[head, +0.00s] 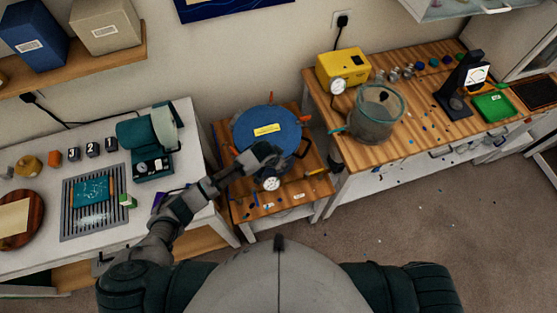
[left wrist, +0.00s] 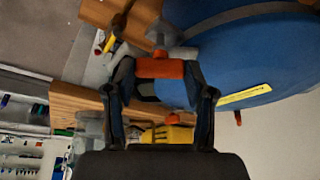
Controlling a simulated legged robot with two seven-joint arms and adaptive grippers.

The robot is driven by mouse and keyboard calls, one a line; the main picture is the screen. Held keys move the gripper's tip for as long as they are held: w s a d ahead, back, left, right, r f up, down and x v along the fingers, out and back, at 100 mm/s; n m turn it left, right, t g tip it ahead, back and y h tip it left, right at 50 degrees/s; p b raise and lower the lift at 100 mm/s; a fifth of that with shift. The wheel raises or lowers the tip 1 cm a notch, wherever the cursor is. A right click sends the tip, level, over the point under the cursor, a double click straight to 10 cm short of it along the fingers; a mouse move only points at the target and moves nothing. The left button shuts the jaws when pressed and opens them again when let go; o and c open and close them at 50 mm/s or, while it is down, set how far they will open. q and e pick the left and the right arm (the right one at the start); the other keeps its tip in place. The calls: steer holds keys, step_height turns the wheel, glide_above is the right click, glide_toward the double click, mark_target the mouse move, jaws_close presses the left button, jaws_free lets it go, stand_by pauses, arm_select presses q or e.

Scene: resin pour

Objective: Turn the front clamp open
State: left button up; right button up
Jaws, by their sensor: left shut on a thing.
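The blue round pot lid (head: 268,125) with a yellow label sits on the small wooden cart. My left gripper (head: 268,160) is at the lid's near edge, above a round gauge (head: 271,184). In the left wrist view, the gripper (left wrist: 160,80) is shut on the orange front clamp (left wrist: 161,68), one finger on each side, beside the blue lid (left wrist: 250,30). In the head view the gripper hides this clamp. Other orange clamps show at the lid's right edge (head: 304,119) and in the wrist view (left wrist: 238,118). My right gripper is out of view.
The small cart (head: 240,208) holds small tools by the pot. A wooden-topped bench (head: 410,140) to the right carries a yellow box (head: 343,68) and a clear-walled vessel (head: 377,115). A white table (head: 140,225) to the left holds a green machine (head: 150,145).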

arm_select(q)
steer(key=n+y, duration=0.1)
steer(key=n, duration=0.2)
steer(key=n+t, duration=0.1)
steer(key=n, duration=0.1)
steer(key=shift+d+n+y, duration=0.2)
steer(key=shift+n+y, duration=0.2)
steer(key=n+y, duration=0.2)
steer(key=n, duration=0.2)
steer(key=shift+n, duration=0.4)
steer(key=shift+r+n, duration=0.1)
steer(key=shift+n, duration=0.2)
steer(key=o, duration=1.2)
steer(key=shift+c, duration=0.2)
steer(key=shift+d, duration=0.1)
steer(key=v, duration=1.1)
steer(key=shift+d+r, duration=0.25)
steer(key=shift+r, duration=0.1)
